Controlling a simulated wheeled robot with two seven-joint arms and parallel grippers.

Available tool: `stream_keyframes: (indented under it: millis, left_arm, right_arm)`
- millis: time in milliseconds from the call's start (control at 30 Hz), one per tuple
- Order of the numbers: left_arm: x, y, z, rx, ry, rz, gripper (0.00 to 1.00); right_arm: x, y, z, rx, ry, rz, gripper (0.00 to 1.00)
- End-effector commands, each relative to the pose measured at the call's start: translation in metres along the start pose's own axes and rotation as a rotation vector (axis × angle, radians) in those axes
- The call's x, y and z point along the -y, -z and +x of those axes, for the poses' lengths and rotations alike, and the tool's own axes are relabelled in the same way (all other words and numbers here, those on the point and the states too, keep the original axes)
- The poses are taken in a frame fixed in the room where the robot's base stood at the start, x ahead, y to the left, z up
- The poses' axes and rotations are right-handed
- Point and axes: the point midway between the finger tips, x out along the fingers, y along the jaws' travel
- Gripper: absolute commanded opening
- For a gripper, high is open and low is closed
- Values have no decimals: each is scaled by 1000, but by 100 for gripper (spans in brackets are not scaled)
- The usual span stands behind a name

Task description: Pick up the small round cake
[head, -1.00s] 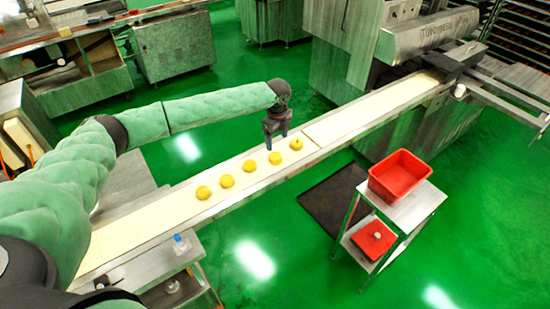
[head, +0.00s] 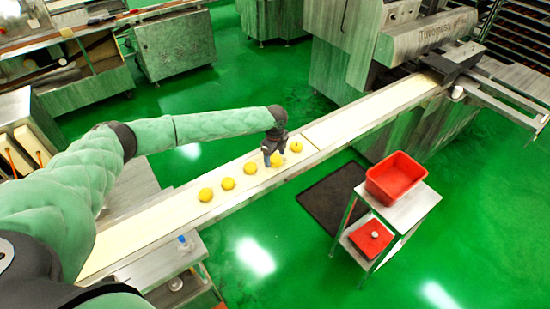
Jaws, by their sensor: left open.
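Several small round yellow cakes lie in a row on the pale conveyor belt (head: 365,115). From left to right I see a first cake (head: 205,194), a second cake (head: 228,184), a third cake (head: 250,168), a fourth cake (head: 279,160) and the farthest cake (head: 295,147). My left gripper (head: 274,162) points down, open, right at the fourth cake and partly hides it. I cannot tell whether the fingers touch it. My right gripper is out of view.
A red crate (head: 396,178) stands on a small metal cart (head: 416,206) to the right of the belt, with a red item (head: 371,238) on its lower shelf. A large machine (head: 345,50) stands behind the belt's far end. The belt beyond the cakes is clear.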

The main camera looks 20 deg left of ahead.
Motion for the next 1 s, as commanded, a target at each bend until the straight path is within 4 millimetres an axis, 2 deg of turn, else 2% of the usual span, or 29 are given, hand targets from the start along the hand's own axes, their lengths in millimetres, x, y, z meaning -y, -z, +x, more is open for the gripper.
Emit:
stream_keyframes:
  millis: [267,500,533,900,967,1000]
  left_arm:
    - [0,0,2,0,0,0,70]
    - [0,0,2,0,0,0,25]
    - [0,0,2,0,0,0,22]
    - [1,0,-2,0,2,0,21]
    - [1,0,-6,0,2,0,21]
    - [1,0,-9,0,3,0,21]
  right_arm:
    - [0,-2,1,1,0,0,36]
    - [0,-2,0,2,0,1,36]
    - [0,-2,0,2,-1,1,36]
    - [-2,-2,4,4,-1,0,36]
    - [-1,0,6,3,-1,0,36]
    - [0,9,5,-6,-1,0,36]
